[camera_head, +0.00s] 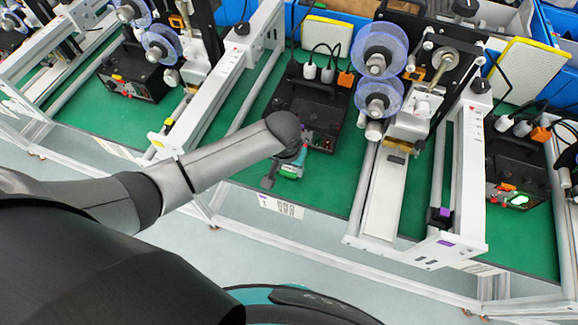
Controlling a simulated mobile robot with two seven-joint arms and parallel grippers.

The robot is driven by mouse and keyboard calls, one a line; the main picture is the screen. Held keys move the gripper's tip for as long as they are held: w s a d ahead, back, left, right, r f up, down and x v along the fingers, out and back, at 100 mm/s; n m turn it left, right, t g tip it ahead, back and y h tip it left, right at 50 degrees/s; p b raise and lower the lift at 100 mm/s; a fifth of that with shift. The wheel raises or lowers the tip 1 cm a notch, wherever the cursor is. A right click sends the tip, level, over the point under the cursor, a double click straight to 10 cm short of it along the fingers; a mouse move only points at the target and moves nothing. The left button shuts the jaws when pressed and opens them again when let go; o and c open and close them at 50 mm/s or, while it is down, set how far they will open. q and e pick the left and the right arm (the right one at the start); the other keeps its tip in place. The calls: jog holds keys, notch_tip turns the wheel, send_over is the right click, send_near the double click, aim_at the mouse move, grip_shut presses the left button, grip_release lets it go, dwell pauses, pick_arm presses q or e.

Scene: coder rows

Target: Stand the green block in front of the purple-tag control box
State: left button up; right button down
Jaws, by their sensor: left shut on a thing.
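My left arm reaches in from the left over the green table. My left gripper (280,179) is low in front of the middle black control box (312,108), near the table's front edge. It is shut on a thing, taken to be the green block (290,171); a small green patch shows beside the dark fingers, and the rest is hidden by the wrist. I cannot tell whether it touches the table. My right gripper is out of view.
A machine with blue reels (379,98) and white rails stands right of the middle box. Other black control boxes are at the left (131,76) and right (515,160). A white rail (224,77) borders the left side. Green surface (333,190) is clear right of the gripper.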

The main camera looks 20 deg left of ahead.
pick_arm(q)
jog(key=shift+f, duration=0.1)
jog(key=o, duration=1.3)
jog(key=shift+o, duration=0.2)
notch_tip(320, 180, up, 12)
jog(key=s+p, duration=0.2)
jog(key=p, duration=0.1)
jog(key=shift+s, duration=0.1)
